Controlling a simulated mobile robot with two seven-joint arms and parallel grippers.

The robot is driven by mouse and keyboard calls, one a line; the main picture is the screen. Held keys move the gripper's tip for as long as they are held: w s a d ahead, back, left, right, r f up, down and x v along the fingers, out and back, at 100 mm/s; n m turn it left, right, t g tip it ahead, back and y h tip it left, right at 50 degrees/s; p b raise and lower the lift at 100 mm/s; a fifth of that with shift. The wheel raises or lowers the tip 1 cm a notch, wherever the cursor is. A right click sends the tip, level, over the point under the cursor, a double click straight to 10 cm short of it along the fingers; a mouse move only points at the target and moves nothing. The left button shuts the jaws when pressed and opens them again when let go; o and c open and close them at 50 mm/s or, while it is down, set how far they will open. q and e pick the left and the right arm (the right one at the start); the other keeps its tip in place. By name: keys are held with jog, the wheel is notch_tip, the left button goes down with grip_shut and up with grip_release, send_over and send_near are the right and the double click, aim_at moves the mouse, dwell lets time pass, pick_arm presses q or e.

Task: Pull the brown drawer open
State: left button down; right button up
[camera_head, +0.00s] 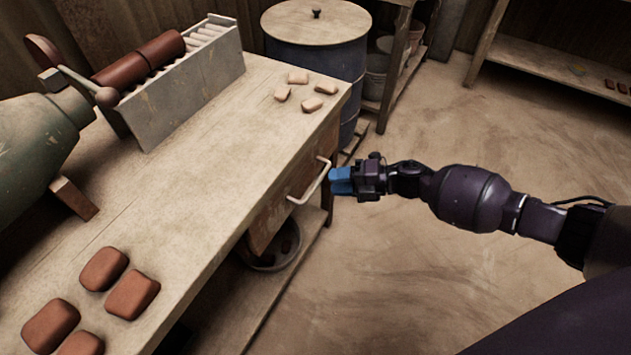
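The brown drawer (271,219) sits under the top of the workbench on its right side. It looks shut or nearly so, with its front close to the bench's edge. Its pale bar handle (315,182) sticks out from the front. My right gripper (336,180), with blue fingertips, is beside the handle's outer side, pointing left at it. The fingertips seem very close to the handle; I cannot tell whether they touch it or whether the fingers are apart. My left gripper is not in view.
The workbench (190,205) carries reddish tiles (132,295) at the front, pale tiles (312,104) at the far end, and a press (45,140) with a rack (190,85) at left. A blue drum (318,55) stands behind. The floor right of the bench is clear.

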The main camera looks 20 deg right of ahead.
aim_at(317, 181)
jog(key=shift+b+x, duration=0.35)
jog(key=shift+x, duration=2.35)
grip_shut()
